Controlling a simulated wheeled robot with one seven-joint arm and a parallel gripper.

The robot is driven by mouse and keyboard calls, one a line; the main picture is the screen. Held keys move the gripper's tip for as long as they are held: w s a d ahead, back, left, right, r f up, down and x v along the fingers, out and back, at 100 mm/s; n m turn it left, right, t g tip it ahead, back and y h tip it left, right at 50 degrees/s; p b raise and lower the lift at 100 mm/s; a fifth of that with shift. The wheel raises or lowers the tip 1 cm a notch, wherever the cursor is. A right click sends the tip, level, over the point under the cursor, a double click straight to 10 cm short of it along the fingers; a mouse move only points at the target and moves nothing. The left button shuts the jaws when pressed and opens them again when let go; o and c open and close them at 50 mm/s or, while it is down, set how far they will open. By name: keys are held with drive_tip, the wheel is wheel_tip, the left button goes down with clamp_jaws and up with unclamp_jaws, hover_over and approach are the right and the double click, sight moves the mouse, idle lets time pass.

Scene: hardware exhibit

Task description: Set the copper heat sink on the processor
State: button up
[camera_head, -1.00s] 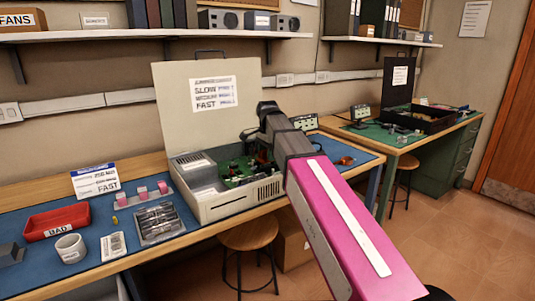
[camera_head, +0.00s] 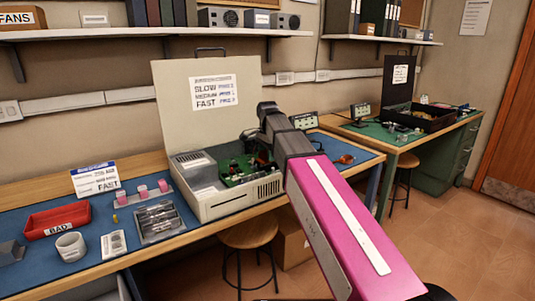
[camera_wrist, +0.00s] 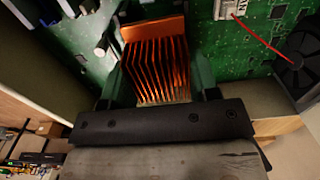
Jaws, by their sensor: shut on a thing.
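The copper heat sink (camera_wrist: 156,65), an orange finned block, is between the green fingers of my gripper (camera_wrist: 158,82) in the wrist view. My gripper is shut on it, with the fins towards the camera. The heat sink is over the green circuit board (camera_wrist: 235,55), inside the open computer case (camera_head: 225,203). The processor cannot be made out; the heat sink and fingers cover that part of the board. Whether the heat sink touches the board cannot be told. In the head view my arm hides most of the gripper and heat sink.
A black fan (camera_wrist: 298,62) and a red wire (camera_wrist: 262,38) are right of the heat sink in the wrist view. The case's raised lid (camera_head: 175,110) stands behind it. A red tray (camera_head: 57,219), a mug (camera_head: 71,246) and a parts tray (camera_head: 160,223) lie left on the bench.

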drive_tip(key=shift+f, duration=0.65)
idle(0.9)
drive_tip(key=o, duration=0.8)
drive_tip(key=o, duration=0.3)
drive_tip(key=shift+r, duration=0.65)
idle(0.5)
drive_tip(key=shift+r, duration=2.9)
